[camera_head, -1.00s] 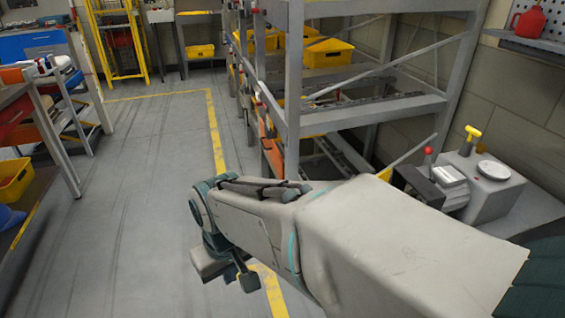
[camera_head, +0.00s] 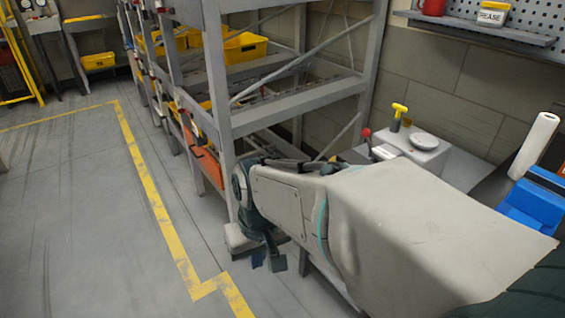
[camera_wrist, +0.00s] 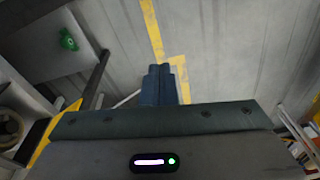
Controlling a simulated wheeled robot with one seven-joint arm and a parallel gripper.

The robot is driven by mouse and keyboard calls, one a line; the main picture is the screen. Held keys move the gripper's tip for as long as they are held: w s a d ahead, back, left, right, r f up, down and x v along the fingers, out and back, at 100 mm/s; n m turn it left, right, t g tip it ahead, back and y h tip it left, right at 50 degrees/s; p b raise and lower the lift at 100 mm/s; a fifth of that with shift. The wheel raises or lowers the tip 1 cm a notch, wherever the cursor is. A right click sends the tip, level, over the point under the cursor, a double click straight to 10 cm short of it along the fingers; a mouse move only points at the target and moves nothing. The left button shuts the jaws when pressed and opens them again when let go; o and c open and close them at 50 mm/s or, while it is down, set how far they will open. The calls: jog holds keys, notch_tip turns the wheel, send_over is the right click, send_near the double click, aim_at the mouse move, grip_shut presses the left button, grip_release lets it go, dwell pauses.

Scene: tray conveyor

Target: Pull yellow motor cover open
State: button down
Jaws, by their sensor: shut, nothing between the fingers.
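My gripper (camera_wrist: 159,70) is shut and empty, pointing down over the grey floor and a yellow floor line in the wrist view. In the head view my gripper (camera_head: 269,262) hangs at the lower middle, in front of the rack's near post. A slanted yellow strip (camera_wrist: 43,139) shows at the left of the wrist view, left of my gripper and apart from the fingers. It may be an edge of the yellow motor cover, but I cannot tell. In the head view my arm hides much of the area beside the grey machine, and I cannot make out the cover there.
A grey rack (camera_head: 216,95) with yellow bins (camera_head: 243,47) stands beyond my gripper. A grey machine block (camera_head: 412,150) with a yellow T-handle (camera_head: 399,113) and red knob stands behind my arm. A blue object (camera_head: 533,203) is at right. Floor at left is clear.

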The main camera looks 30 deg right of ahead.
jog(key=w+d+m+t+y, duration=0.15)
jog(key=d+m+t, duration=0.35)
jog(key=d, duration=1)
jog(key=w+d+m+t+y, duration=0.15)
jog(key=d+m, duration=0.55)
jog(key=d, duration=0.8)
jog(key=w+a+f+b, duration=0.2)
jog(key=w+a+f, duration=0.2)
jog(key=w, duration=0.5)
notch_tip(320, 180, down, 3)
jog(key=shift+w+a+r+t, duration=0.2)
jog(key=shift+a+t, duration=0.1)
jog(key=shift+t, duration=0.05)
jog(key=shift+m+b, duration=0.3)
